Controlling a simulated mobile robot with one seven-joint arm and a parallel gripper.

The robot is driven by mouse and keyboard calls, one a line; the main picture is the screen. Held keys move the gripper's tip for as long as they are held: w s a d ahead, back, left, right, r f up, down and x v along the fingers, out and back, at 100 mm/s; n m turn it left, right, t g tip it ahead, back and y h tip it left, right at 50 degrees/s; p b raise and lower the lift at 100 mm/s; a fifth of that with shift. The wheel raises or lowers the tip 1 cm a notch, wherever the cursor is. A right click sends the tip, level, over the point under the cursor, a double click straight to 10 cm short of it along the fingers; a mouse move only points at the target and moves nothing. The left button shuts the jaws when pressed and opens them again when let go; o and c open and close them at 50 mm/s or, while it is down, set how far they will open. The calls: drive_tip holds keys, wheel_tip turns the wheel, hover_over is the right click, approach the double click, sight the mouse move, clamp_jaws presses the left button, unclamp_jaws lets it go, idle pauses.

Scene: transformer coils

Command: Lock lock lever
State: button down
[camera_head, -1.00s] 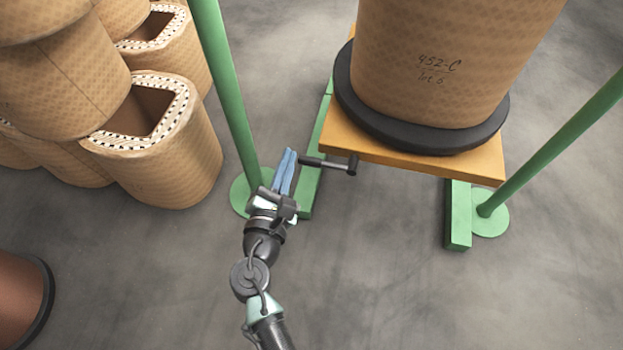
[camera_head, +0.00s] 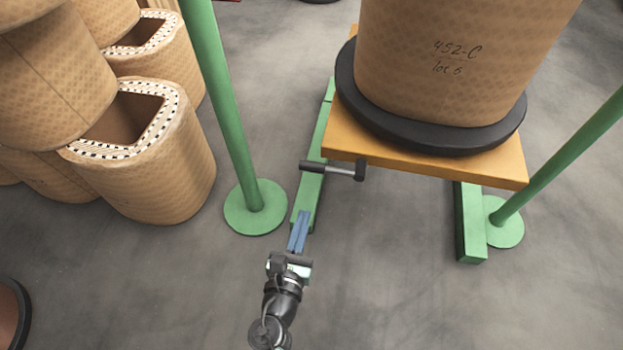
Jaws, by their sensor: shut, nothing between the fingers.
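The lock lever (camera_head: 333,169) is a dark bar with a thicker head at its right end. My gripper (camera_head: 301,218), with blue fingers, is shut and empty. In the picture its fingertips lie below the lever, over the near end of the left green rail, and apart from the lever. The lever is fully in view; its mount under the platform is hidden.
A large brown coil (camera_head: 455,70) on a dark base stands on the platform. A green post (camera_head: 225,110) rises left of the lever, another post (camera_head: 565,155) at right. Stacked coils (camera_head: 170,170) fill the left side. The floor in front is clear.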

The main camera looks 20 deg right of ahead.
drive_tip(key=b+x, duration=0.5)
drive_tip(key=x, duration=0.5)
drive_tip(key=shift+s+a+r+p, duration=0.15)
drive_tip(key=shift+r+p, duration=0.25)
drive_tip(key=shift+r, duration=0.25)
drive_tip(key=shift+s+a+r+p, duration=0.1)
drive_tip(key=shift+s+r+p, duration=0.1)
drive_tip(key=shift+r+p, duration=0.35)
drive_tip(key=shift+s+a+r+p, duration=0.15)
drive_tip(key=shift+r+p, duration=0.15)
drive_tip(key=shift+r, duration=0.5)
drive_tip(key=shift+d+r, duration=0.1)
drive_tip(key=shift+r, duration=0.05)
drive_tip(key=shift+r+m, duration=0.2)
drive_tip(key=shift+m, duration=0.1)
